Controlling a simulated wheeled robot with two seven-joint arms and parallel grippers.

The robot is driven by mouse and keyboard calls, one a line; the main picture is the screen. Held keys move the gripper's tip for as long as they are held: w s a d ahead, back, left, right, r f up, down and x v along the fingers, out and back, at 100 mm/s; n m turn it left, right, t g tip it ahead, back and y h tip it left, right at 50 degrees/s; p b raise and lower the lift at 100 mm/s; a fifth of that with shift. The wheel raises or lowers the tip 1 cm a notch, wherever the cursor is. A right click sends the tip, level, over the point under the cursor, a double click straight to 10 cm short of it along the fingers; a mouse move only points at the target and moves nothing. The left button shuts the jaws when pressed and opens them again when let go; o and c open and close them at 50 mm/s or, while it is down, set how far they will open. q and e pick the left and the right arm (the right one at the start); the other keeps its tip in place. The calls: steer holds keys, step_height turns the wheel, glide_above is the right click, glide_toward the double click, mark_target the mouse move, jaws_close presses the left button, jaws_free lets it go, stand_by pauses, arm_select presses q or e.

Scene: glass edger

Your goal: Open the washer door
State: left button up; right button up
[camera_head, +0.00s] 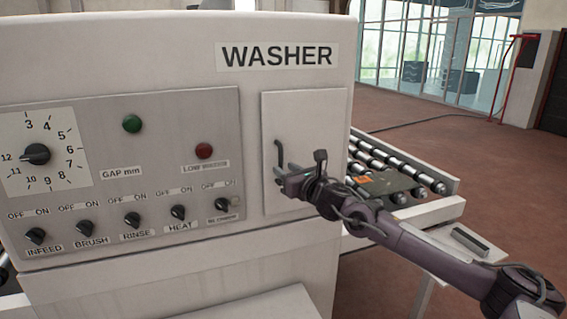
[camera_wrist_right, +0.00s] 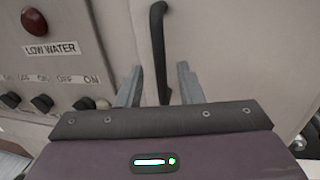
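The washer (camera_head: 180,60) is a large light-grey machine with a "WASHER" label. Its door (camera_head: 310,120) is a pale flat panel at the right of the front and looks closed. A dark curved vertical handle (camera_head: 278,152) is on the door's left side; it also shows in the right wrist view (camera_wrist_right: 158,40). My right gripper (camera_head: 281,176) is at the handle's lower part. In the right wrist view its two grey fingers (camera_wrist_right: 160,88) are apart, with the handle between them and gaps on both sides. My left gripper is not in view.
A roller conveyor (camera_head: 400,170) stands to the right of the washer. Open floor (camera_head: 450,135) lies beyond it.

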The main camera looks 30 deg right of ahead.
steer(key=shift+w, duration=1.05)
steer(key=shift+c, duration=0.4)
steer(key=shift+d, duration=0.1)
jaws_close()
